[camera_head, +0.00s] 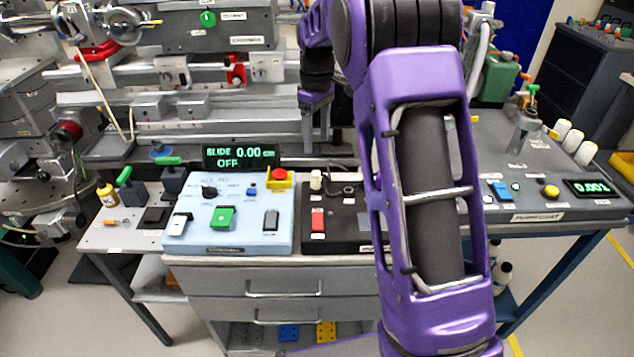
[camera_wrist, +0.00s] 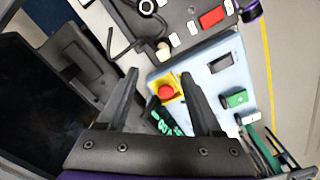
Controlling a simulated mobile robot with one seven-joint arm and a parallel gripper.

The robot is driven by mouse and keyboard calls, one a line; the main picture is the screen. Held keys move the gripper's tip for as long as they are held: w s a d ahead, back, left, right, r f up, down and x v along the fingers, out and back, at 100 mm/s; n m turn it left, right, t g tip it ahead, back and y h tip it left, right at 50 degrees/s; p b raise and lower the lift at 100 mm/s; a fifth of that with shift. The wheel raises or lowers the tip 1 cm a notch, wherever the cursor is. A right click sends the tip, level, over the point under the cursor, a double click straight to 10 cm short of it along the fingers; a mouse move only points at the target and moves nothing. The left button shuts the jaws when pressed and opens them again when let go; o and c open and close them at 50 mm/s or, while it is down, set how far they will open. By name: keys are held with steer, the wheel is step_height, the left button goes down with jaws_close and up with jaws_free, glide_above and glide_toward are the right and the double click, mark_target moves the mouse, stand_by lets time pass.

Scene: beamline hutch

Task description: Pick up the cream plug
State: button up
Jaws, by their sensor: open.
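The cream plug (camera_head: 316,181) is a small, pale, short cylinder standing at the back left of the dark panel (camera_head: 345,236). It also shows in the wrist view (camera_wrist: 163,50), just beyond and between my fingertips. My gripper (camera_wrist: 160,74) is open and empty, with its two dark fingers apart. The plug is not between the fingers; there is a gap between it and the tips. In the head view my wrist is behind and above the panel, and the fingers are hard to make out there.
A light blue control box (camera_head: 250,238) with a red emergency button (camera_head: 280,174) stands left of the plug. A black cable (camera_head: 343,190) lies right of it. A green-lit display (camera_head: 240,157) stands behind the box. A red rocker switch (camera_head: 318,220) is in front of the plug.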

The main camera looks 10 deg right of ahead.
mark_target(316, 173)
step_height(316, 173, down, 7)
steer(key=shift+r+b, duration=0.2)
steer(key=shift+b, duration=0.15)
steer(key=shift+s+a+f+b, duration=0.1)
steer(key=shift+s+f+b, duration=0.1)
steer(key=shift+f, duration=1.1)
steer(key=shift+s+a+f+b, duration=0.1)
steer(key=shift+f+b, duration=0.1)
steer(key=shift+f, duration=1.1)
jaws_close()
